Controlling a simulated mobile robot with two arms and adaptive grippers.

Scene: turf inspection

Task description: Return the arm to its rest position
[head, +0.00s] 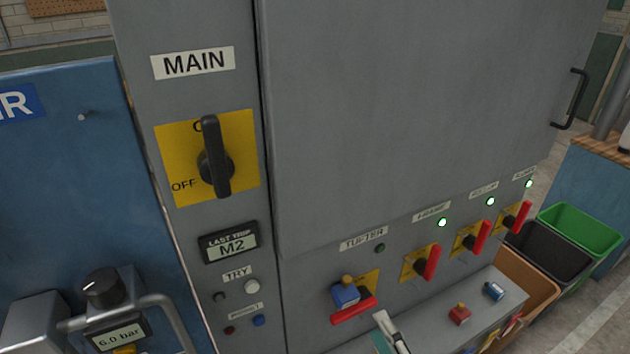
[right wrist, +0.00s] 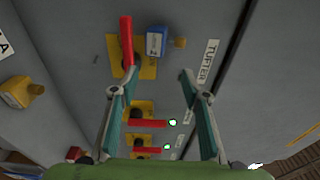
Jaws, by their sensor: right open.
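My right gripper (head: 392,332) shows at the bottom edge of the head view, below the TUFTER switch; only part of it is in the picture. In the right wrist view its two fingers (right wrist: 152,84) are wide apart with nothing between the tips. The TUFTER switch's red handle (head: 353,311) lies crosswise, and a blue padlock (head: 345,294) sits on that switch. The padlock (right wrist: 156,42) and handle (right wrist: 127,40) also show beyond the fingertips in the right wrist view, apart from them. My left gripper is not in view.
Several more red-handled switches (head: 427,262) run to the right, with lit green lamps; the TUFTER lamp (head: 380,247) is dark. A ledge holds a red padlock (head: 459,314) and a blue one (head: 493,291). The MAIN switch (head: 215,160) is upright. Bins (head: 580,228) stand at right.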

